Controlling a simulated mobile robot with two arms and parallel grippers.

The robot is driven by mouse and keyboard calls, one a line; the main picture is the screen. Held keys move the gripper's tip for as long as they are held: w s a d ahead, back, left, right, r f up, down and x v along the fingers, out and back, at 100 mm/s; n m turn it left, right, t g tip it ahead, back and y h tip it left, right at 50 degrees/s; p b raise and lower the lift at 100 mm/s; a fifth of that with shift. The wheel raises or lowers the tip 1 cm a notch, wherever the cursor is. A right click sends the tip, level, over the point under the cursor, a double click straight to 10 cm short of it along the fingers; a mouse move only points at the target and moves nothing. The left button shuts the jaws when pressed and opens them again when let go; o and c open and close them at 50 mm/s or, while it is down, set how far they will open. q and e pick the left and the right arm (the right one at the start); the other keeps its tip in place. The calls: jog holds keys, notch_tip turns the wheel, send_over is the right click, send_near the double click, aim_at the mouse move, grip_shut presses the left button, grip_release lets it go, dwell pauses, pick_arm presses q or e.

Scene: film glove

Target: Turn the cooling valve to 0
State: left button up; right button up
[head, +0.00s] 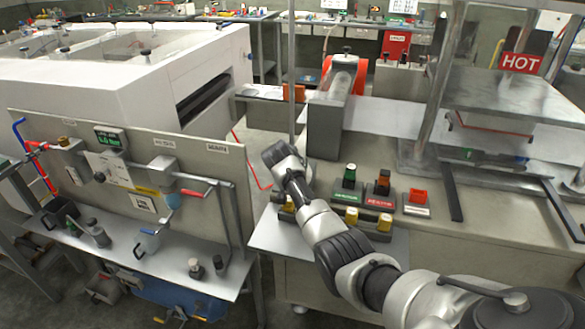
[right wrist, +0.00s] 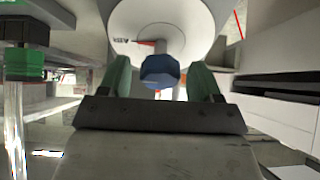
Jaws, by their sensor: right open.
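In the right wrist view, a dark blue faceted knob (right wrist: 160,70) sits in front of a white round dial face (right wrist: 185,22) with a red pointer and small black lettering I cannot read surely. It looks like the cooling valve, though no clear label confirms it. My right gripper (right wrist: 162,66) is open, its two green fingers on either side of the knob with gaps visible. In the head view my right arm reaches from the lower right to the middle; its fingers and the knob are hidden there. My left gripper is not in view.
A panel (head: 213,165) with gauges and levers stands left of my arm, above a metal shelf (head: 110,245). A counter (head: 465,240) right of it holds green, amber and red button boxes. A red HOT sign (head: 520,62) marks the machine at upper right. A thin upright post stands near my wrist.

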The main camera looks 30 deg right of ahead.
jog(key=c, duration=0.9)
